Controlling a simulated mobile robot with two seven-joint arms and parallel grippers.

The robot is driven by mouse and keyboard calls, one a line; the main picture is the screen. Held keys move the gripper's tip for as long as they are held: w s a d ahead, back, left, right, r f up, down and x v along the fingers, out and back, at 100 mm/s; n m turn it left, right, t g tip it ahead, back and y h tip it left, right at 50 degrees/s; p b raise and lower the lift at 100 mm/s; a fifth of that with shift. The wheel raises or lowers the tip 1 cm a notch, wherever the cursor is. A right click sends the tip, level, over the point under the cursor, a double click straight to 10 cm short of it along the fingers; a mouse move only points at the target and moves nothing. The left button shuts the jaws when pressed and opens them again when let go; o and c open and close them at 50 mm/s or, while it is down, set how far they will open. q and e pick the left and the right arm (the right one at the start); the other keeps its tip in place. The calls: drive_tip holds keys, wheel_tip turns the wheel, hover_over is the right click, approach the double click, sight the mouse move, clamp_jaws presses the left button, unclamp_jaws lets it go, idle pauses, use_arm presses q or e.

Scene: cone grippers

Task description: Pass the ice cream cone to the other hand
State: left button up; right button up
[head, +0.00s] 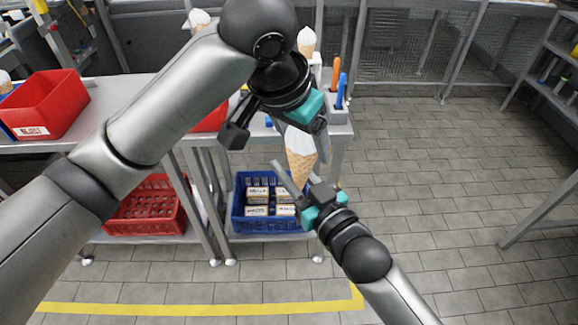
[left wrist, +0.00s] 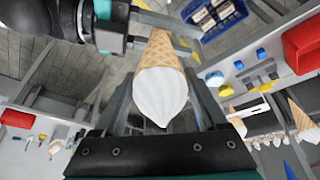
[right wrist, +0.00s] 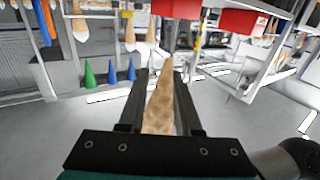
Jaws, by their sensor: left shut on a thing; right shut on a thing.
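The ice cream cone (head: 301,163) has white cream on top and a tan wafer tapering down, between my two grippers in the head view. My left gripper (head: 301,132) is shut on it from above, at the cream end; in the left wrist view the white cream (left wrist: 160,95) lies between its fingers. My right gripper (head: 298,182) is shut on it from below; in the right wrist view the wafer (right wrist: 162,108) lies between its fingers, pointed end away from the camera. The exact contact spots are partly hidden.
A red bin (head: 45,103) stands on the table at left. A blue crate (head: 240,216) of boxes and a red crate (head: 150,212) sit on the lower shelf. Other cones (head: 306,41) stand behind my left gripper. The floor (head: 440,170) at right is clear.

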use_arm(q)
drive_tip(key=o, duration=0.9)
